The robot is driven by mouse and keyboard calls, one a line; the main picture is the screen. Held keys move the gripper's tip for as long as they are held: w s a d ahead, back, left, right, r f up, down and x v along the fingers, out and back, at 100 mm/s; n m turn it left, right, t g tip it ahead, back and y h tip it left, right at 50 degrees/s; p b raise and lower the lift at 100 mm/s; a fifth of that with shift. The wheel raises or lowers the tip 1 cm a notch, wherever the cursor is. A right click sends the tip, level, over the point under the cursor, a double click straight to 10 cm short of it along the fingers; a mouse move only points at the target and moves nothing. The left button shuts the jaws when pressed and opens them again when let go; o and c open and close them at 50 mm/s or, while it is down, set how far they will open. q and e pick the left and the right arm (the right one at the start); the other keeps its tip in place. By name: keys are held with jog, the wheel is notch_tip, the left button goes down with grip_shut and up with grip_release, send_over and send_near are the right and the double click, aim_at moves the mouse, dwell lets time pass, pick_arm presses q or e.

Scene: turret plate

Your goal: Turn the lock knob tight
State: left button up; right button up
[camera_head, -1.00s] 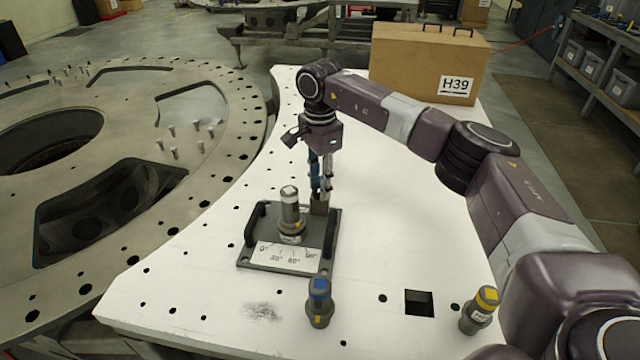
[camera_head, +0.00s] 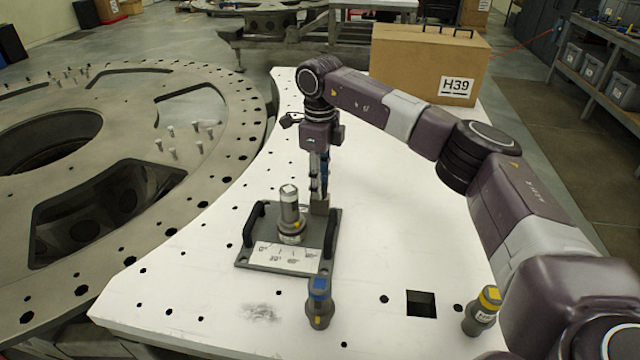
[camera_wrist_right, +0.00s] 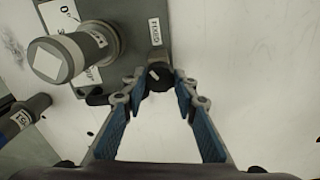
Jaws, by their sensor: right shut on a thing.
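The lock knob (camera_wrist_right: 156,77) is a small black knob with a white mark, at the edge of a grey fixture plate. My right gripper (camera_wrist_right: 158,84) is shut on it, one blue-padded fingertip on each side. In the head view my right gripper (camera_head: 319,194) points straight down at the back right of the fixture plate (camera_head: 250,262), beside a small grey block (camera_head: 320,207); the knob is hidden there. A grey cylinder (camera_head: 290,212) stands upright on the plate behind an angle scale (camera_head: 282,257). My left gripper is not in view.
A blue-banded cylinder (camera_head: 319,304) and a yellow-banded cylinder (camera_head: 482,311) stand on the white table (camera_head: 400,250), near a square hole (camera_head: 421,303). Black handles (camera_head: 328,238) flank the plate. A cardboard box (camera_head: 428,65) sits behind my right arm.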

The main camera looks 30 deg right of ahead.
jog(key=m, duration=0.6)
jog(key=shift+w+r+m, duration=0.1)
jog(key=shift+m, duration=0.2)
dwell(0.5)
jog(key=o, duration=1.2)
jog(key=shift+c, duration=0.2)
notch_tip(320, 180, up, 12)
